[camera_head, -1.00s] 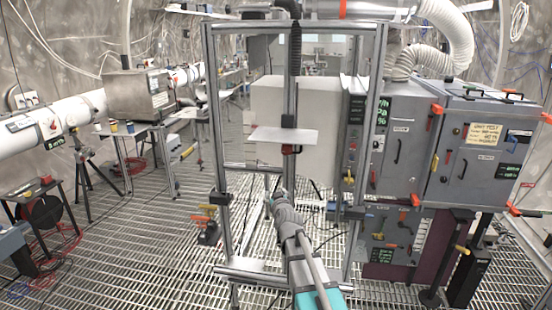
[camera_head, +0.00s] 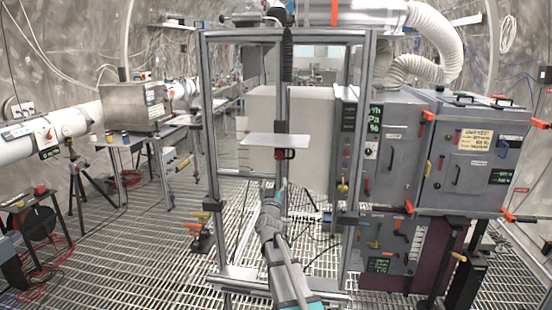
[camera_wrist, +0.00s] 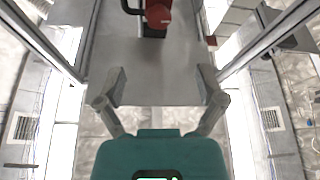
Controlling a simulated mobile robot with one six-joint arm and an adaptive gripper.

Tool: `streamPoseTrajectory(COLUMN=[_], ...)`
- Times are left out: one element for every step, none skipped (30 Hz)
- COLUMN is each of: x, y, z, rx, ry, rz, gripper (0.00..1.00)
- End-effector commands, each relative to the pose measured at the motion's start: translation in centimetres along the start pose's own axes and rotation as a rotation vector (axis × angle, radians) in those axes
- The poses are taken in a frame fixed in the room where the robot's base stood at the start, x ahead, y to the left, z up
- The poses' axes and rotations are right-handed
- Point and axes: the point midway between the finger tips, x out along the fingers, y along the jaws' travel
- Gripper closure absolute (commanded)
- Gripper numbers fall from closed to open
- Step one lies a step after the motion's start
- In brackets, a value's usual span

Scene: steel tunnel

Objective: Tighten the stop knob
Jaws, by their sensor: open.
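A red knob (camera_wrist: 158,15) shows at the top edge of the wrist view, on a dark block with a black curved handle beside it. A small red part (camera_head: 283,154), likely the same knob, shows in the head view just under a pale flat plate (camera_head: 268,139) on the upright post. My gripper (camera_wrist: 160,88) is open and empty, its two fingers wide apart. The knob lies beyond the fingertips and apart from them. In the head view my gripper (camera_head: 281,192) is small, below the plate, and its fingers are hard to make out.
An aluminium frame (camera_head: 210,140) surrounds the post, with uprights left and right of my arm. Orange and yellow clamps (camera_head: 199,226) stick out at its left. A grey cabinet (camera_head: 470,150) with handles stands at the right. Grated floor (camera_head: 120,245) is open at the left.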

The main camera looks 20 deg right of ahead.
Motion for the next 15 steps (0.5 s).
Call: streamPoseTrajectory(x=[0.0,0.1,0.2,0.3,0.4,0.6,0.7,0.9,1.3,1.5,1.8,2.3,2.6,3.0,3.6], y=[0.1,0.1,0.1,0.1,0.1,0.1,0.1,0.1,0.1,0.1,0.1,0.1,0.1,0.1,0.1], z=[0.0,0.0,0.0,0.0,0.0,0.0,0.0,0.0,0.0,0.0,0.0,-0.1,-0.1,-0.1,-0.1], rx=[0.000,0.000,-0.001,-0.001,-0.001,-0.001,-0.001,-0.001,-0.001,-0.001,-0.001,-0.001,-0.001,-0.001,-0.001], ry=[0.000,0.000,0.000,-0.001,-0.001,-0.001,-0.001,-0.001,-0.001,-0.001,-0.001,-0.001,-0.001,-0.001,-0.001], rz=[0.000,0.001,0.001,0.001,0.001,0.001,0.001,0.001,0.001,0.001,0.001,0.001,0.002,0.002,0.002], gripper=[0.11,0.11,0.11,0.11,0.11,0.11,0.11,0.11,0.11,0.11,0.11,0.11,0.11,0.11,0.11])
